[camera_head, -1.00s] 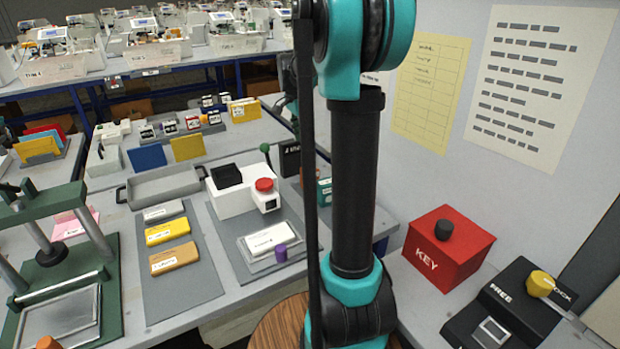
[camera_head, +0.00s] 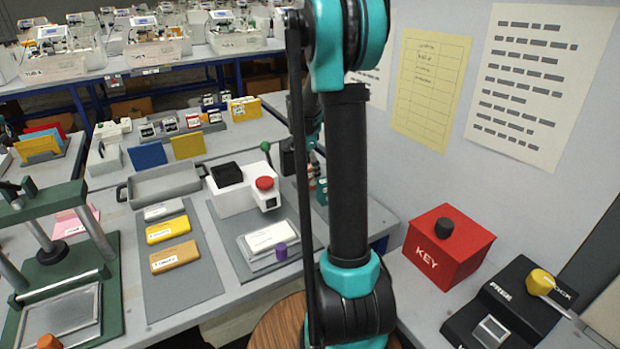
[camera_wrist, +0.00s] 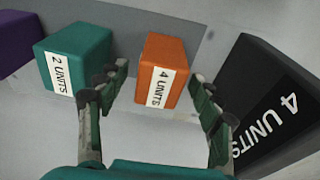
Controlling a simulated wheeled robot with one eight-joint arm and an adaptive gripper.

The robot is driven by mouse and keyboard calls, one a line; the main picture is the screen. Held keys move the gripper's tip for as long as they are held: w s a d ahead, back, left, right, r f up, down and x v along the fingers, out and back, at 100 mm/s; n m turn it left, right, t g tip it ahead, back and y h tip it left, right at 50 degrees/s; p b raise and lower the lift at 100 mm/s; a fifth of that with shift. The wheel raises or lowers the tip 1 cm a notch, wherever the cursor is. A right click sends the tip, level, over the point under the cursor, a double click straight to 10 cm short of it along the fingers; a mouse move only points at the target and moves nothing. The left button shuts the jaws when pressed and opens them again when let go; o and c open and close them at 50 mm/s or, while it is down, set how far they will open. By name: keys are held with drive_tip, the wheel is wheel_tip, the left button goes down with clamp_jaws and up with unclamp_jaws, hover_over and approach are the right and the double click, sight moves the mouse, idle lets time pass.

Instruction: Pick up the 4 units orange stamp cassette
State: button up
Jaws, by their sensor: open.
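The orange stamp cassette (camera_wrist: 163,60) stands in the middle of the wrist view, with a white label reading "4 UNITS" on its near face. My gripper (camera_wrist: 165,80) is open, with one finger to the left of the cassette and one to the right. The fingertips are near its lower part, and I see no clear contact. Nothing is held. In the head view my arm covers most of this spot, and the orange cassette cannot be made out there.
A teal "2 UNITS" cassette (camera_wrist: 75,55) stands close to the left finger, with a purple cassette (camera_wrist: 18,40) beyond it. A black "4 UNITS" block (camera_wrist: 265,100) stands close on the right. In the head view, a red KEY box (camera_head: 448,250) sits right of my arm.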

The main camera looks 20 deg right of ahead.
drive_tip(key=shift+f, duration=0.15)
drive_tip(key=c, duration=1.3)
